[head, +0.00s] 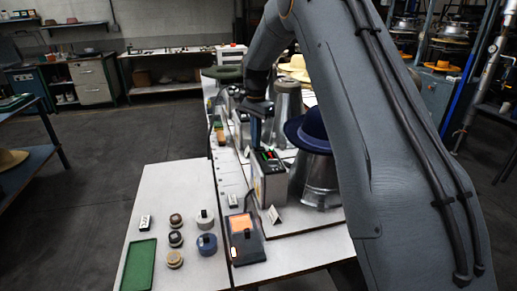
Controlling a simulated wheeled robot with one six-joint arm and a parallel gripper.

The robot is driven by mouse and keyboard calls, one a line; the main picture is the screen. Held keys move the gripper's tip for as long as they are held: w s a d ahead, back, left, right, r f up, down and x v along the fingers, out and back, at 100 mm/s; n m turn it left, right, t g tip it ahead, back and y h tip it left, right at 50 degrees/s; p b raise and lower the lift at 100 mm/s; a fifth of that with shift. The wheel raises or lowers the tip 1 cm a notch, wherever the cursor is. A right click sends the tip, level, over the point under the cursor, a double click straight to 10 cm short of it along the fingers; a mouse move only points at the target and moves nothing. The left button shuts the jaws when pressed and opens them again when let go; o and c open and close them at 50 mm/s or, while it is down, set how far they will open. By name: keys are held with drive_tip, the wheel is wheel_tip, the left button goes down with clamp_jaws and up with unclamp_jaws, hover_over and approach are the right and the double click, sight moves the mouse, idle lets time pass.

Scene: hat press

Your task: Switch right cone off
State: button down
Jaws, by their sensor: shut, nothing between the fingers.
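A metal cone (318,182) with a dark blue hat (309,128) on it stands on the white bench, partly hidden by my arm. A second, bare metal cone (287,104) stands farther back. A grey control box (268,182) stands just left of the hatted cone, with small red and green controls (268,154) on its top. Which cone the task calls right is not marked legibly. My gripper (256,140) points down, shut and empty, just above the back of this box's top. Whether it touches the box cannot be told.
A black device with an orange screen (242,225) lies in front of the box, beside a small white sign (274,215). Several round spools and a green tray (140,265) lie on the left table (165,190). More boxes and straw hats (296,63) stand behind.

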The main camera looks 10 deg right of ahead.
drive_tip(key=shift+f, duration=0.4)
drive_tip(key=shift+r, duration=0.15)
wheel_tip(320, 180, up, 7)
drive_tip(key=p, duration=0.3)
idle(0.7)
drive_tip(key=s+f+n+b, duration=0.2)
drive_tip(key=s+f+n, duration=0.2)
drive_tip(key=s, duration=1.3)
drive_tip(key=s+f+n+t+b, duration=0.1)
drive_tip(key=s+f+n, duration=0.4)
drive_tip(key=s, duration=1.3)
drive_tip(key=n, duration=0.3)
drive_tip(key=shift+s+f+b, duration=0.15)
drive_tip(key=shift+s+b, duration=0.2)
